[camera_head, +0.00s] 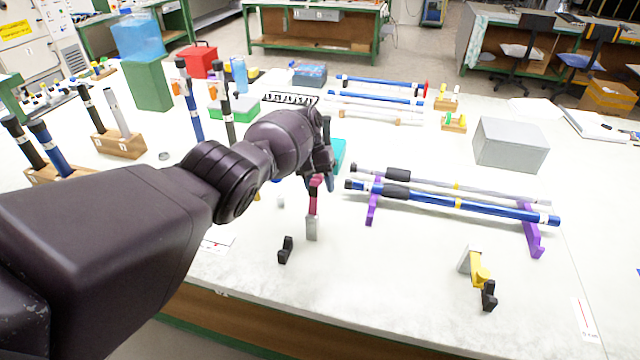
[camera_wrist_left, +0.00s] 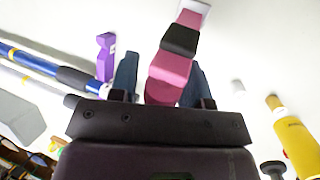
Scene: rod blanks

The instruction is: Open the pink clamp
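The pink clamp (camera_head: 314,196) stands near the table's front edge, with a grey block (camera_head: 312,229) at its lower end. In the left wrist view its pink body (camera_wrist_left: 168,75) lies between my fingers, with a black part (camera_wrist_left: 180,40) beyond. My left gripper (camera_head: 326,172) is at the clamp's upper end, fingers pointing down. In the wrist view the left gripper (camera_wrist_left: 160,82) is open around the pink part, with a gap on the left; contact on the right is unclear. My right gripper is not in view.
A black hooked piece (camera_head: 286,251) stands left of the clamp. A blue rod (camera_head: 430,198) and a grey rod (camera_head: 460,186) rest on purple supports (camera_head: 532,232) to the right. A yellow clamp (camera_head: 479,268) is at front right. Upright rods stand at left.

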